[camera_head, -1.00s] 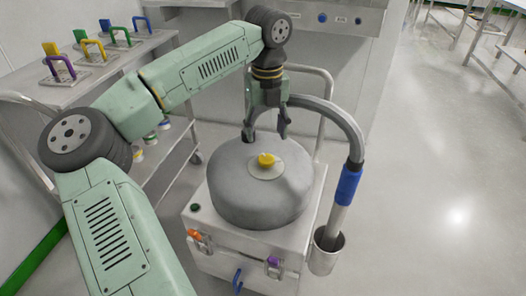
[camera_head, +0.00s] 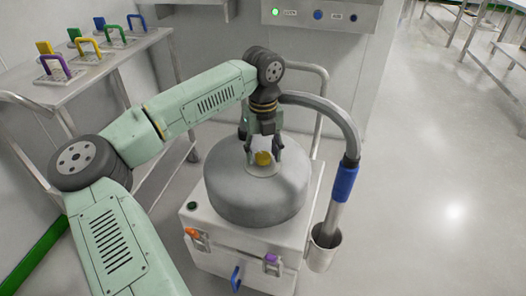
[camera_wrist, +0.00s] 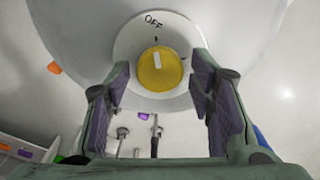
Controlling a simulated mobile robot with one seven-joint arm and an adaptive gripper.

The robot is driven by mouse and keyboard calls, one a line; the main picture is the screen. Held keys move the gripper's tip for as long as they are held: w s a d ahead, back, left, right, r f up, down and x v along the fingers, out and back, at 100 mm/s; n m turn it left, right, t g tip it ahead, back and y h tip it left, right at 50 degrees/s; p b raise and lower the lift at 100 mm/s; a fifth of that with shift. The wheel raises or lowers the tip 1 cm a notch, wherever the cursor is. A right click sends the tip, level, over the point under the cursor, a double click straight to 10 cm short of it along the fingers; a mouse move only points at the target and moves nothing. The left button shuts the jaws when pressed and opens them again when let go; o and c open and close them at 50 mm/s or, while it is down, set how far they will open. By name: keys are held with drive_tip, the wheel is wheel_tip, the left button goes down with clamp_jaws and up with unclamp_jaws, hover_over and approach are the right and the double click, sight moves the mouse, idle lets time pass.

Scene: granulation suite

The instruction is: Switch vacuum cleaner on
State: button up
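The vacuum cleaner (camera_head: 235,195) has a round grey top on a square metal body, with a hose curving down at its right. A yellow knob (camera_wrist: 158,72) sits on a pale disc on that top; it also shows in the head view (camera_head: 263,158). The disc (camera_wrist: 132,42) carries the word OFF, and a white mark on the knob points roughly toward it. My gripper (camera_wrist: 170,85) is open, with one finger on each side of the knob. Gaps show between the fingers and the knob in the wrist view.
A hose with a blue grip (camera_head: 345,182) rises at the right of the cleaner and ends in a metal cup (camera_head: 322,250). A cart (camera_head: 110,65) with coloured handles stands at the left. A wall panel (camera_head: 320,14) with lit buttons is behind. The floor at the right is clear.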

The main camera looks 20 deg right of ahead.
drive_tip(key=c, duration=0.9)
drive_tip(key=shift+m, duration=0.3)
drive_tip(key=m, duration=0.3)
drive_tip(key=shift+m+b, duration=0.4)
drive_tip(key=m, duration=0.4)
drive_tip(key=shift+m, duration=0.3)
drive_tip(key=m, duration=0.4)
drive_tip(key=shift+r, duration=0.1)
drive_tip(key=shift+m, duration=2.5)
